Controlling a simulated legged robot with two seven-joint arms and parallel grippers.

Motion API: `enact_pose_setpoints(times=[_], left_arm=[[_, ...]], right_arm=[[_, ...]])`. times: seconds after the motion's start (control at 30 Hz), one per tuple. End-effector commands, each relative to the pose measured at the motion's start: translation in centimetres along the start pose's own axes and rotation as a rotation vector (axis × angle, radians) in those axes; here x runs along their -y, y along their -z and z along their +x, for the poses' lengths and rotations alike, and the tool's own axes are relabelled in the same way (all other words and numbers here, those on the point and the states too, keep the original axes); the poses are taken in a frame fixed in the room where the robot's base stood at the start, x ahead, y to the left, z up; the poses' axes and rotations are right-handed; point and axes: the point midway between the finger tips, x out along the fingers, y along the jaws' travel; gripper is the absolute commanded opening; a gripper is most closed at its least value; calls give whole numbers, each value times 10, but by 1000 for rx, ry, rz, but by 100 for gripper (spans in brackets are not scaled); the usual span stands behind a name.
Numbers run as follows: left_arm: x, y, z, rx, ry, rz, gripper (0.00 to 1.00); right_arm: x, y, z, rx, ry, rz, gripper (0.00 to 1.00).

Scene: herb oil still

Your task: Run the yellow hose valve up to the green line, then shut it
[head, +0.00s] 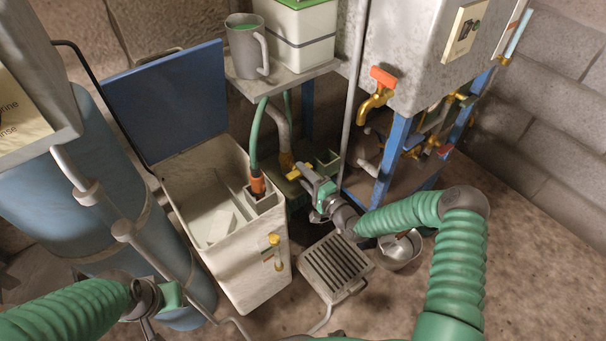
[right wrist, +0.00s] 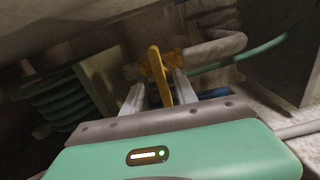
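The yellow hose valve has a yellow lever (head: 299,171) on a brass body, low behind the open white tank (head: 262,235). In the right wrist view the lever (right wrist: 159,75) stands between the fingers of my right gripper (right wrist: 158,92), with a small gap visible on its left. In the head view my right gripper (head: 308,179) is at the lever, partly hiding it. A green hose (head: 255,135) ends in an orange fitting at the tank's inner right wall. I cannot make out a green line or the water level. My left gripper (head: 150,325) is at the lower left, its fingers mostly cut off.
A blue lid (head: 167,97) stands open behind the tank. A shelf bears a grey jug (head: 246,50). An orange-handled brass tap (head: 375,94) and a blue frame post (head: 391,155) stand near my right arm. A grated stool (head: 336,266) and metal bowl (head: 403,250) are on the floor.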

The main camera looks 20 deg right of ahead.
Motion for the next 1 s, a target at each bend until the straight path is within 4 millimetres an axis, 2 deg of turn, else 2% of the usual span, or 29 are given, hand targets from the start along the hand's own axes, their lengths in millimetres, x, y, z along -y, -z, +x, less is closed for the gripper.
enact_pose_setpoints(times=[0.17,0.27,0.6,0.7,0.83,1.0], left_arm=[[0,1,-3,0,0,0,36],[0,2,-10,0,0,0,36],[0,9,-36,0,0,0,36],[0,10,-40,0,0,0,36],[0,10,-43,0,0,0,36],[0,10,-43,0,0,0,36]], right_arm=[[1,0,-6,1,-1,0,34],[3,0,-22,1,-1,1,34],[2,1,-120,-2,-2,4,34],[1,2,-143,-2,-2,4,34],[0,2,-162,-1,-1,2,34],[-2,2,-169,0,0,2,34]])
